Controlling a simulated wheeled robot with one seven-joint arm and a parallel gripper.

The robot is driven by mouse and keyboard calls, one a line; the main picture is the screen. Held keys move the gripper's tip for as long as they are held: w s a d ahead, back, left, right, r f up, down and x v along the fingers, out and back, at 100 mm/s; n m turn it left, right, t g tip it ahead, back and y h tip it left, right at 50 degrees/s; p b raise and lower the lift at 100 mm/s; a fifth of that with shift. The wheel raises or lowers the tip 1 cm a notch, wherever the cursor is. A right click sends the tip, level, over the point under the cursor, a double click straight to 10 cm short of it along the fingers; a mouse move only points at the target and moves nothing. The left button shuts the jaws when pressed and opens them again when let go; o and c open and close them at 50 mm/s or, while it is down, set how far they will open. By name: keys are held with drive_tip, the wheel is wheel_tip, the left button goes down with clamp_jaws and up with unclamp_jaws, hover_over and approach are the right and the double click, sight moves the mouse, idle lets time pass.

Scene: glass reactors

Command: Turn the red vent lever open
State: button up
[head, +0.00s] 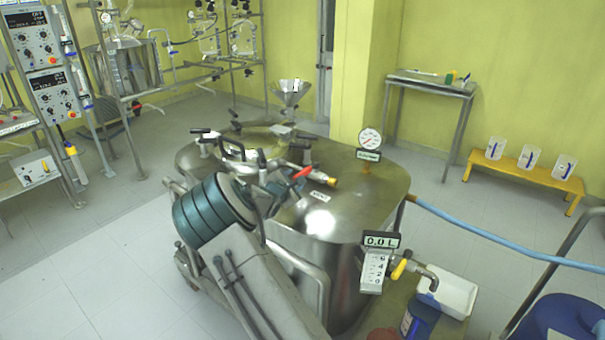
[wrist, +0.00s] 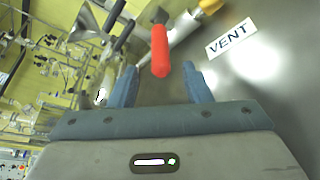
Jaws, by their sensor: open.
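The red vent lever (head: 303,172) sits on a pipe fitting on top of the steel vessel (head: 345,185). In the wrist view the red lever (wrist: 160,50) points toward my gripper (wrist: 160,82), its near end around the gap between the two blue fingertips. My gripper is open, one finger on each side of the lever's line. I cannot tell whether either finger touches it. A white VENT label (wrist: 231,37) lies on the lid to the right; it also shows small in the head view (head: 319,196). My arm hides part of the lid in the head view.
Black-handled valves (head: 205,135) and a steel funnel (head: 290,92) stand on the lid near the lever. A round gauge (head: 370,139) rises at the back right. A 0.0 L display (head: 381,240) and blue hose (head: 480,233) are at the right side.

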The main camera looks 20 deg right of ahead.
sight(307, 171)
drive_tip(key=p+x, duration=0.2)
drive_tip(key=x, duration=0.6)
drive_tip(key=shift+w+d+f, duration=0.1)
drive_tip(key=shift+w+d, duration=0.05)
drive_tip(key=shift+d, duration=0.05)
clamp_jaws()
